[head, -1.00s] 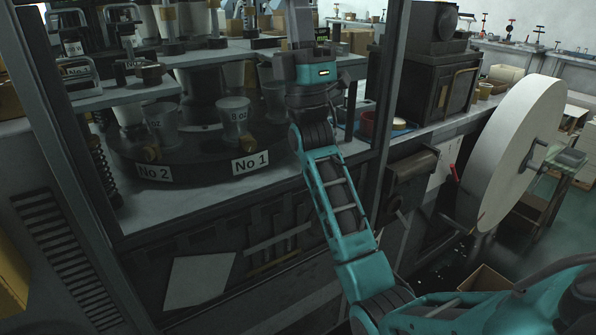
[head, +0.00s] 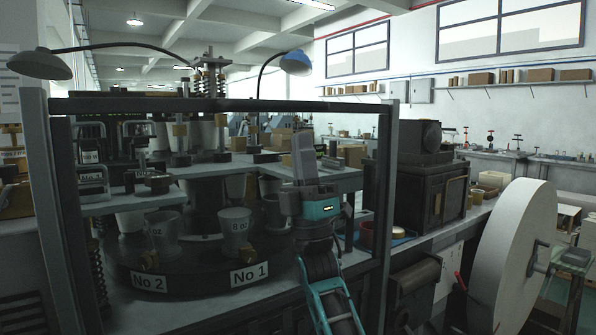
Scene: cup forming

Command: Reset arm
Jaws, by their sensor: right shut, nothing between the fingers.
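My right arm, teal and dark grey, rises from the bottom in front of the cup forming machine (head: 200,310). My right gripper (head: 304,152) points upward at the end of this arm, by the right side of the machine's frame. It is shut and empty. The turntable (head: 195,285) with the labels "No 1" and "No 2" is to the left of the arm. Paper cups (head: 235,226) marked in oz stand at the turntable. My arm hides part of the machine's right side. My left gripper is not in view.
The machine's dark frame post (head: 386,210) stands just right of my gripper. A dark box-shaped unit (head: 425,195) and a large white paper roll (head: 510,255) are farther right. Two lamps (head: 42,64) (head: 296,63) hang above. The space over the gripper looks open.

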